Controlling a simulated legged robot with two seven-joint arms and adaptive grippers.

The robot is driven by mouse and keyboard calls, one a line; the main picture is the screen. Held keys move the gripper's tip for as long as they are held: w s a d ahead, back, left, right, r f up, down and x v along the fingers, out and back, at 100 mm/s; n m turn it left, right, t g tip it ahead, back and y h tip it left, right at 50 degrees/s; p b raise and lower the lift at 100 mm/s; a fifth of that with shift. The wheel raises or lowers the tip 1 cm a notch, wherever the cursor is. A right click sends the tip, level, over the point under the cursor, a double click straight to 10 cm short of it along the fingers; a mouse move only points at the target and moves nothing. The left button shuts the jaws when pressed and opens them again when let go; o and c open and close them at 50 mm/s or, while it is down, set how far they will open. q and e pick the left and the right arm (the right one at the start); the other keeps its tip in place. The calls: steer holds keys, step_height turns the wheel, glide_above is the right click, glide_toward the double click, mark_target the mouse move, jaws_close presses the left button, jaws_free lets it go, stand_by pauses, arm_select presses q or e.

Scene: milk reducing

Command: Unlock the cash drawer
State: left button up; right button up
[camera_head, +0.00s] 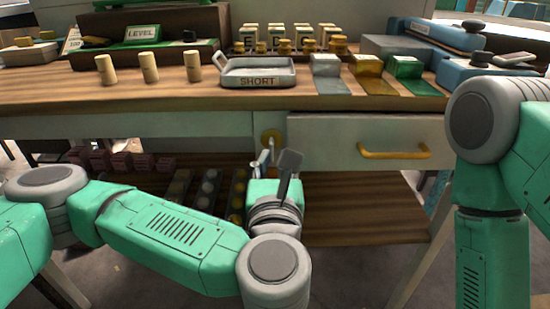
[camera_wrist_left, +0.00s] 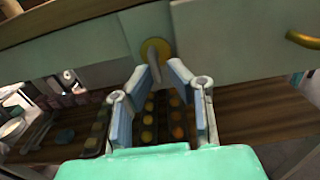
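The cash drawer (camera_head: 325,142) is a pale front under the counter, closed, with a yellow handle (camera_head: 393,152). To its left is a round brass lock plate (camera_head: 270,138), which also shows in the left wrist view (camera_wrist_left: 155,50). A grey key-like piece (camera_wrist_left: 153,75) sticks out from the plate. My left gripper (camera_head: 262,160) is just below and in front of the lock. In the left wrist view its fingers (camera_wrist_left: 161,72) are apart, with the grey piece near the left finger; contact cannot be told. My right gripper is out of view; only its arm shows.
The wooden counter (camera_head: 60,88) holds wooden pegs, a grey tray marked SHORT (camera_head: 258,82), and grey, yellow and green blocks. A lower shelf (camera_head: 360,215) with round items in rows lies below my left gripper. My right arm stands at the right.

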mark_target(272, 152)
arm_select(q)
steer(key=w, duration=0.1)
steer(key=w+a, duration=0.1)
steer(key=w, duration=0.1)
steer(key=shift+w+b, duration=0.1)
steer(key=shift+b, duration=0.25)
steer(key=shift+d, duration=0.15)
steer(key=shift+d, duration=0.1)
steer(key=c, duration=0.4)
jaws_close()
